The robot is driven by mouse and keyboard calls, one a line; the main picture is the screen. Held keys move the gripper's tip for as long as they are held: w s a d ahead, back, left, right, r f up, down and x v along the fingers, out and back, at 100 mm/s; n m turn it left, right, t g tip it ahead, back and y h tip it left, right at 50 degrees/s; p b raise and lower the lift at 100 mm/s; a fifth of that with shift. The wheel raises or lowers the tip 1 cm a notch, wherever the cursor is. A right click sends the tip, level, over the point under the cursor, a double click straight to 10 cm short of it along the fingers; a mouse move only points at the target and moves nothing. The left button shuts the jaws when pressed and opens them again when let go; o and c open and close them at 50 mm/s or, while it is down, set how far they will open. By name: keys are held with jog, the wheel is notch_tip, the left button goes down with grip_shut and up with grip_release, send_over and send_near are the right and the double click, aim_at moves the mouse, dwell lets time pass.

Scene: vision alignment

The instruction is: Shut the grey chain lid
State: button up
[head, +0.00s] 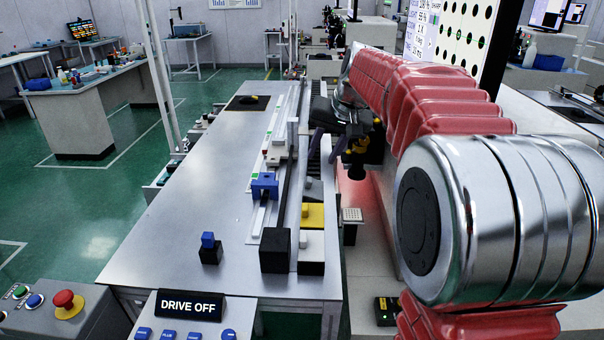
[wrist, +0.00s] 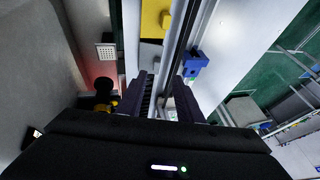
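A dark grey piece with a small knob, which looks like the grey chain lid (head: 313,189), lies in the row beside the long rail, just beyond the yellow piece. In the wrist view a grey surface (wrist: 150,54) shows next to the yellow piece, ahead of the fingers. I cannot tell how far the lid stands open. My gripper (head: 327,146) hangs over the rail and chain strip, beyond the lid. In the wrist view its two dark fingers (wrist: 162,88) are apart with nothing held between them. The ribbed dark chain shows by the left finger.
A yellow piece (head: 313,216) and a black block with a white top (head: 311,255) stand nearer in the row. A blue block (head: 264,187) sits on the rail to the left. A black box (head: 275,250) stands at the front. The bench's left side is mostly clear.

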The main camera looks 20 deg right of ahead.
aim_at(310, 180)
jog(key=shift+w+d+f, duration=0.1)
jog(key=shift+w+d, duration=0.65)
jog(key=shift+w, duration=0.05)
jog(key=shift+f, duration=0.1)
jog(key=x, duration=1.3)
jog(key=shift+w+a+f, duration=0.15)
jog(key=shift+w+f, duration=0.05)
jog(key=shift+f, duration=0.1)
grip_shut()
